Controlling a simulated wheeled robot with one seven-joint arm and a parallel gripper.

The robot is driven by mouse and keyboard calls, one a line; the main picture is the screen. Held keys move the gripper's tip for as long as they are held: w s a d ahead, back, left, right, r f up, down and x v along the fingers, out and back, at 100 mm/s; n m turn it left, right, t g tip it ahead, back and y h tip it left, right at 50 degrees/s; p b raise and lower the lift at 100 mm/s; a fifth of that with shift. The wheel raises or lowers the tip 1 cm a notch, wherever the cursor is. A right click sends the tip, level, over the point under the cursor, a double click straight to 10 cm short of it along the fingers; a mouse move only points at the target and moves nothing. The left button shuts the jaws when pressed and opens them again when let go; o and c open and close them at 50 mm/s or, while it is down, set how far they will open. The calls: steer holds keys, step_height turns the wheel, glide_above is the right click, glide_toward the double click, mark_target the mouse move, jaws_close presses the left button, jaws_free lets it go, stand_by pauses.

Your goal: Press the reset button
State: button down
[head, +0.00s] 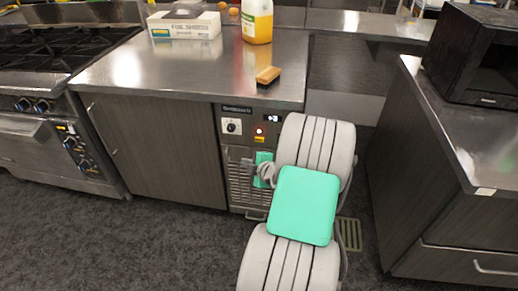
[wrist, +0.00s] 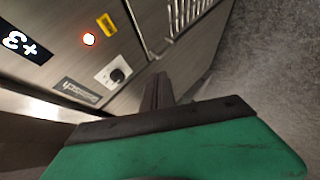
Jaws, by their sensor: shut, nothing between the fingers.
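A small round red-glowing button (head: 259,131) is on the dark control panel of the appliance under the counter. It also shows in the wrist view (wrist: 89,39), at upper left, with a bright centre. I cannot read a label naming it as reset. My gripper (wrist: 159,83) is shut and empty, its dark fingers pointing toward the panel's lower right area in the wrist view. The fingers are apart from the button in the picture; whether they touch the panel I cannot tell. In the head view my green gripper body (head: 264,168) is below the button, partly behind my arm.
Beside the button are a yellow label (wrist: 106,23), a black knob on a white plate (wrist: 116,75) and a display reading +3 (wrist: 20,42). A counter with a microwave (head: 480,55) stands right.

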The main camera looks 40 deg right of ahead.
mark_target(259, 140)
steer(key=d, duration=0.1)
steer(key=s+d+f+h, duration=0.1)
steer(key=shift+s+d, duration=0.15)
steer(key=shift+d, duration=0.2)
steer(key=shift+t, duration=0.3)
steer(key=shift+w+d+b, duration=0.4)
steer(key=shift+w+d, duration=0.5)
steer(key=shift+d, duration=0.25)
steer(key=shift+w+d+b, duration=0.4)
steer(key=shift+w+d, duration=0.5)
steer(key=shift+d, duration=0.25)
steer(key=shift+w+d+b, duration=0.4)
steer(key=shift+w+d, duration=0.5)
steer(key=shift+d, duration=0.25)
steer(key=shift+d+f, duration=0.1)
steer(key=shift+w+d+b, duration=0.15)
steer(key=shift+w+b, duration=0.05)
steer(key=shift+b, duration=0.5)
steer(key=shift+w+d, duration=0.1)
